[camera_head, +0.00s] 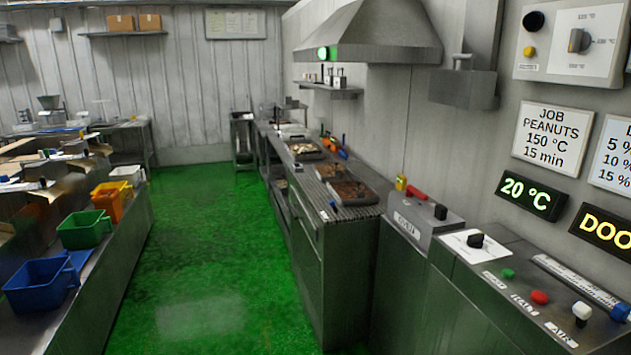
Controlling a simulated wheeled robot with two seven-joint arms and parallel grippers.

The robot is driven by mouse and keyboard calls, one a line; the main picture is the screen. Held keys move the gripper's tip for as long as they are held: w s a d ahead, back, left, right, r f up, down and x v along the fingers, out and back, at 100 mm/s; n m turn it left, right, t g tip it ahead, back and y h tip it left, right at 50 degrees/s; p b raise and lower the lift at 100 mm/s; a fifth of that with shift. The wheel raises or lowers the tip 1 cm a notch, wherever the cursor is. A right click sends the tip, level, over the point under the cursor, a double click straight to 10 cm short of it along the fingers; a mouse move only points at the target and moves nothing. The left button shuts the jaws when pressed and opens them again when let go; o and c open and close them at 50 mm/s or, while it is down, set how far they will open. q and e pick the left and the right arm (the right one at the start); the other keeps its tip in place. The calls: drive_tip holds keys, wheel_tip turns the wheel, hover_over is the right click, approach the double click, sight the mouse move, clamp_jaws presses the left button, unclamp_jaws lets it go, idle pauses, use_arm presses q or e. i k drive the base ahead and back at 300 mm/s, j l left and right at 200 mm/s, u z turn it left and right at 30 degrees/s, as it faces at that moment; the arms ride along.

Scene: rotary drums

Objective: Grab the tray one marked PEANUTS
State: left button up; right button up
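Several dark trays with brown or pale contents stand in a row on the steel counter along the right wall. The nearest tray (353,192) holds dark brown pieces. Behind it is another dark tray (331,170), and farther back a tray with pale pieces (305,149). No PEANUTS marking can be read on any tray from here. The word PEANUTS shows on a white wall sign (553,139) that reads JOB PEANUTS 150 °C 15 min. Neither of my grippers is in view.
The green floor (215,250) is clear between the right counter (325,220) and the left bench (125,240). Blue (40,284), green (84,230) and orange (112,201) bins stand on the bench. A control panel (535,290) with knobs is near right; a hood (375,35) hangs above.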

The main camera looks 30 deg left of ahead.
sight(327, 170)
drive_tip(key=i+j, duration=0.1)
drive_tip(key=j, duration=0.3)
drive_tip(key=i+j, duration=0.15)
drive_tip(key=j, duration=0.3)
drive_tip(key=i+j, duration=0.1)
drive_tip(key=j, duration=0.3)
drive_tip(key=i+j, duration=0.1)
drive_tip(key=j, duration=0.35)
drive_tip(key=i+j, duration=0.15)
drive_tip(key=j, duration=0.25)
drive_tip(key=i+j, duration=0.1)
drive_tip(key=j, duration=0.35)
